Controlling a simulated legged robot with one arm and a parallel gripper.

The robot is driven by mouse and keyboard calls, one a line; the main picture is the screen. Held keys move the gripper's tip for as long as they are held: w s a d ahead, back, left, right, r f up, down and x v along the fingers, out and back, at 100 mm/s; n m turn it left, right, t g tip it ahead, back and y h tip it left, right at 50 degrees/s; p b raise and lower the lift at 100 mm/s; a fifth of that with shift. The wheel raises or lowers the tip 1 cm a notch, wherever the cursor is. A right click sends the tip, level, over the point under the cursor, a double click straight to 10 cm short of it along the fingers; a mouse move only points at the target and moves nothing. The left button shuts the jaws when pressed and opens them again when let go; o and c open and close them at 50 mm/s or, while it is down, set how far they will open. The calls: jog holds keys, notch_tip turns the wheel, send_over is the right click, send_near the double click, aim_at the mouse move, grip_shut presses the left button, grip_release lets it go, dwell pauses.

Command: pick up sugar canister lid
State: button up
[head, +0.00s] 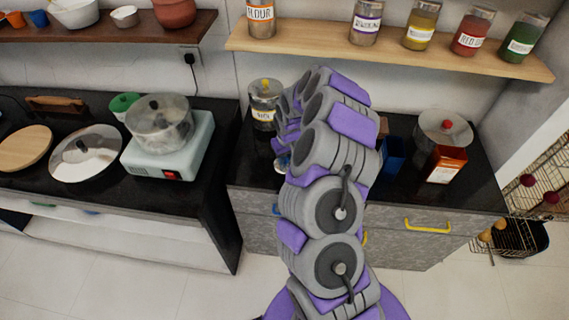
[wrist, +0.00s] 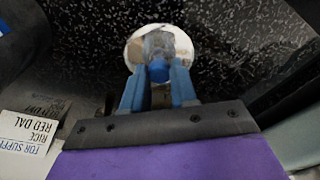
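In the wrist view a round shiny metal lid (wrist: 180,40) with a blue knob (wrist: 158,71) lies on the black speckled counter. My gripper (wrist: 159,68) reaches over it, its two blue fingers one on each side of the knob. The knob fills the gap between the fingertips, but I cannot tell whether they press on it. In the head view my arm covers most of this spot. Only a small blue-and-white bit (head: 283,163) shows at the arm's left edge.
A labelled canister with a yellow knob (head: 264,103) stands behind, left of my arm. An orange-brown box (head: 446,165) and a pot with a red knob (head: 443,128) stand right. A shelf of jars (head: 390,53) hangs above. A printed label (wrist: 30,128) shows lower left.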

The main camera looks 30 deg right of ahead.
jog(key=shift+d, duration=0.3)
jog(key=shift+c, duration=1.4)
jog(key=shift+a, duration=0.1)
grip_shut()
jog(key=shift+a+r, duration=0.15)
jog(key=shift+a, duration=0.4)
